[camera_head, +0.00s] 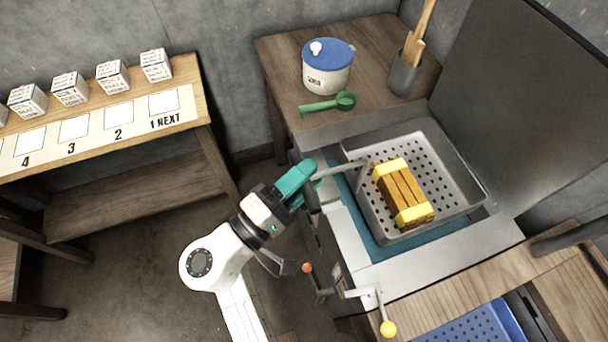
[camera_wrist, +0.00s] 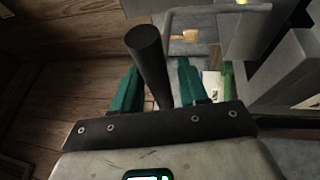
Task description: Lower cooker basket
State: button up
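The cooker basket (camera_head: 448,180) is a grey perforated metal tray in the head view. It hangs over the teal-lined cooker opening (camera_head: 378,240). A brown block mould with yellow ends (camera_head: 403,190) lies in it. A grey bar (camera_head: 345,170) runs from the basket's left side to a dark handle (camera_head: 313,197). My gripper (camera_head: 308,172), with teal fingers, is at this handle. In the wrist view the dark round handle (camera_wrist: 150,65) stands between the two fingers of my gripper (camera_wrist: 160,82), with narrow gaps beside it. The far ends of the fingers are partly hidden.
A raised lid (camera_head: 515,90) stands behind the cooker. Levers with an orange knob (camera_head: 307,267) and a yellow knob (camera_head: 388,329) project at its front. A blue-lidded pot (camera_head: 327,75) and green scoop (camera_head: 328,104) stand on the back table. A blue perforated tray (camera_head: 475,325) is lower right.

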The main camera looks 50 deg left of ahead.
grip_shut()
jog(key=shift+f, duration=0.15)
notch_tip(320, 180, down, 17)
jog(key=b, duration=1.6)
jog(key=shift+f, duration=0.25)
grip_release()
jog(key=shift+o, duration=0.8)
jog(key=shift+r, duration=0.1)
